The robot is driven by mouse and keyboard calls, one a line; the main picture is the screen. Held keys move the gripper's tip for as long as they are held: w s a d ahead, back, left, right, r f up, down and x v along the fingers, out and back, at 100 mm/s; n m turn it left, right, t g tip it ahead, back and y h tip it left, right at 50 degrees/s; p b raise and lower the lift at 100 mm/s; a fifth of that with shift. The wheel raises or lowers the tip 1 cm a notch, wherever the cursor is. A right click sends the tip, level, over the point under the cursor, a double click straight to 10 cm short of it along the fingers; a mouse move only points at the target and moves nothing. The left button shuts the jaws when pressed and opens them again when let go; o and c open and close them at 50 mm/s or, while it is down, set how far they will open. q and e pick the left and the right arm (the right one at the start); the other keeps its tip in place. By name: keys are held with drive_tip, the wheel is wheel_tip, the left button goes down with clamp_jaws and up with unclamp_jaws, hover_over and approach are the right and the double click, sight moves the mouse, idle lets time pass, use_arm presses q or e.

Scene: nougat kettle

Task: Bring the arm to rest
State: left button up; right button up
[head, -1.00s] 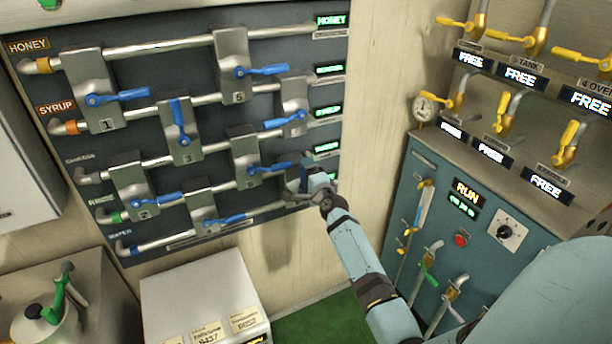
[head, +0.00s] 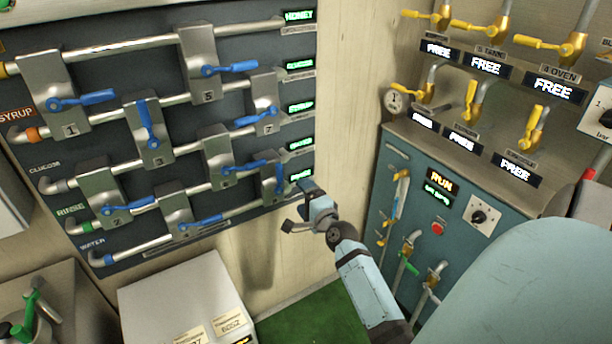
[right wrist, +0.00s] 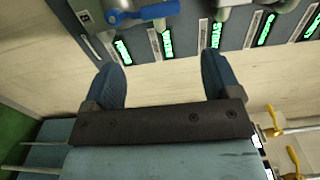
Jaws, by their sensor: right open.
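My right arm (head: 365,285) reaches in from the lower right in the head view. My right gripper (head: 296,208) is near the lower right corner of the dark valve panel (head: 95,35), apart from its blue handles. In the right wrist view the two blue-grey fingers of my right gripper (right wrist: 163,85) stand wide apart with nothing between them. A blue valve handle (right wrist: 142,12) lies beyond the fingers at the top of that view. My left gripper is not in view.
A teal control cabinet (head: 385,180) with a RUN display (head: 440,181) stands at the right. Yellow-handled taps (head: 540,43) are above it. A white box (head: 180,290) sits below the panel. Bare cream wall (head: 350,70) lies between panel and cabinet.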

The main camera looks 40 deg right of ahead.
drive_tip(key=shift+s+a, duration=0.1)
drive_tip(key=shift+s, duration=0.2)
idle(0.4)
drive_tip(key=s+a+f+n+g+y+p, duration=0.2)
drive_tip(key=s+a+f+n, duration=0.2)
drive_tip(key=s+a+n, duration=0.3)
drive_tip(key=s+a+f+n+g+y+p, duration=0.2)
drive_tip(key=s+a+n, duration=0.5)
drive_tip(key=a, duration=0.5)
drive_tip(key=s+a+f+n+g+y+p, duration=0.1)
drive_tip(key=s+a+f+n+g+y, duration=0.1)
drive_tip(key=s+a+f+n, duration=0.4)
drive_tip(key=s+a+n+y, duration=0.1)
drive_tip(key=s+a+n, duration=0.1)
drive_tip(key=a+n, duration=0.1)
drive_tip(key=shift+a+f+n+y+p, duration=0.15)
drive_tip(key=shift+a+n+y+p, duration=0.15)
drive_tip(key=shift+a+n+p, duration=0.15)
drive_tip(key=shift+d, duration=0.15)
